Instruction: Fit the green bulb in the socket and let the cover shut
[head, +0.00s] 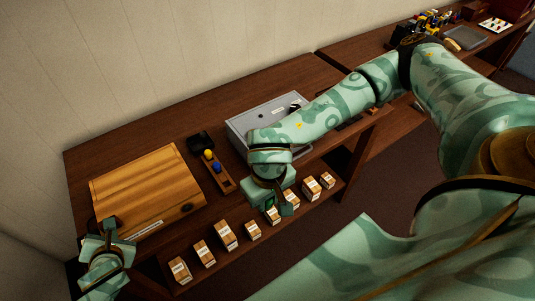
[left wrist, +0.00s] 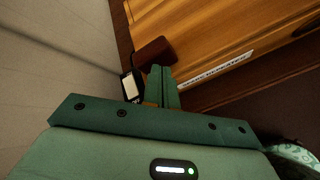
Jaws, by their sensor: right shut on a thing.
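My right gripper (head: 279,207) is shut beyond the front of the bench, above the lower shelf. The thing in it is mostly hidden; a small bright green patch shows between the fingers, and no green bulb shows in the bulb rack. My left gripper (head: 107,237) is at the front left corner of a wooden box (head: 145,185). In the left wrist view its fingers (left wrist: 162,85) look shut together, close to a dark red block (left wrist: 154,52); I cannot tell whether they touch it. No open socket shows clearly. The wooden box's broad top looks flat.
A rack (head: 226,185) with a yellow bulb (head: 208,154) and a blue bulb (head: 217,167) lies right of the wooden box. A black holder (head: 200,140) is behind it. A grey metal case (head: 245,122) is partly behind my right arm. Several small cartons (head: 226,235) stand on the shelf below.

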